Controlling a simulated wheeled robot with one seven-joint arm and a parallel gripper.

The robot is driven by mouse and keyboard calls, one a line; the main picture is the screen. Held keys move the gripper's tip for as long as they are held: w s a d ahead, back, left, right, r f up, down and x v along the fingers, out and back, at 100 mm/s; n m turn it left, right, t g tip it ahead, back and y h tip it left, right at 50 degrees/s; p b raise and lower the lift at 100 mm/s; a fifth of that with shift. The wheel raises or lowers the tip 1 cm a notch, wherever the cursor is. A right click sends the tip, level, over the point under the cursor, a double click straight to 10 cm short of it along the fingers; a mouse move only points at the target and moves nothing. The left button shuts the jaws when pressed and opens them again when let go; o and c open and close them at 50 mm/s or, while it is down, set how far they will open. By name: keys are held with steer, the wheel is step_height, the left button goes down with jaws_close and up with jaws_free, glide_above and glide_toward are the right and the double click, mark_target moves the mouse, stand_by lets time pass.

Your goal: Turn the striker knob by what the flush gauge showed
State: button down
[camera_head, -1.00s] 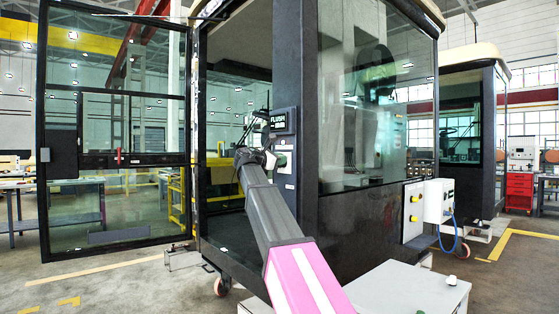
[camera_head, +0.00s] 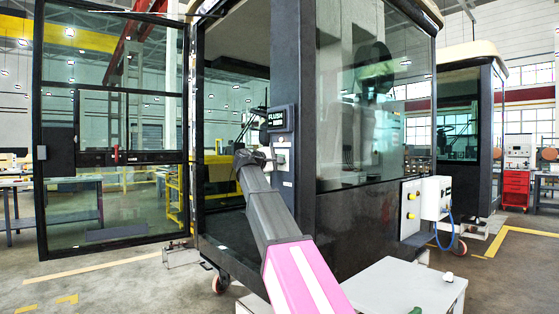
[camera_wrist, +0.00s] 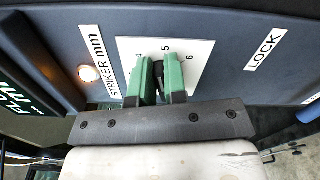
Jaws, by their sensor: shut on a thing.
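The black striker knob (camera_wrist: 158,70) sits on a white dial plate (camera_wrist: 194,54) marked 4, 5 and 6, beside the "STRIKER mm" label (camera_wrist: 103,60). My gripper (camera_wrist: 162,76) has its green fingers shut on the knob, one on each side. The fingers cover part of the plate, and the knob's pointer cannot be made out. The flush gauge (camera_head: 277,118) is a dark box on the cab's door post, just above my gripper. Its edge also shows at the left of the wrist view (camera_wrist: 25,90), and its reading is too small to tell.
The cab's glazed door (camera_head: 115,150) stands open to the left. A "LOCK" label (camera_wrist: 264,50) lies right of the dial, and a lit round lamp (camera_wrist: 88,73) lies left. A grey cabinet (camera_head: 405,285) stands at the front right.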

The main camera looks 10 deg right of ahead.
steer(key=shift+f+m, duration=0.3)
steer(key=shift+m, duration=0.8)
steer(key=c, duration=1.2)
jaws_free()
steer(key=shift+o, duration=0.2)
steer(key=v, duration=1.1)
